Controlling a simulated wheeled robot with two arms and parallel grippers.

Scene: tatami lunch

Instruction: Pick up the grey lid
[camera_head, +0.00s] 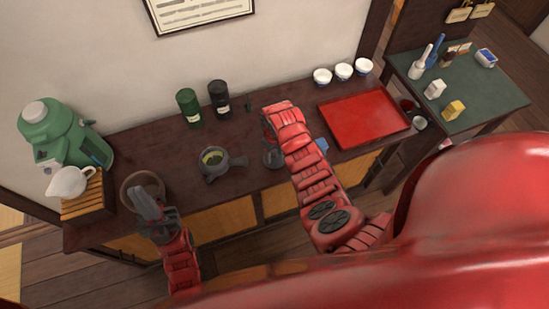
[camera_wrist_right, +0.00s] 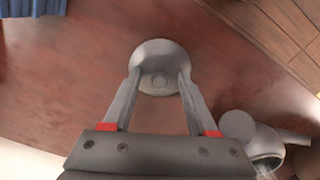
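The grey lid (camera_wrist_right: 158,52) is round with a small knob in its middle and lies on the dark reddish table in the right wrist view. My right gripper (camera_wrist_right: 160,74) is open, with its two fingertips over the lid on either side of the knob. I cannot tell whether they touch it. In the head view my right arm hides most of that spot; only a small grey part shows beside it. My left gripper (camera_head: 150,203) is at the table's left front, by a round brown bowl; its opening is unclear.
A dark side-handled teapot (camera_head: 211,166) with green contents stands left of the lid. Behind are a green canister (camera_head: 189,108) and a black canister (camera_head: 219,99). A red tray (camera_head: 365,118) lies to the right. A green jug-like machine (camera_head: 60,138) stands far left.

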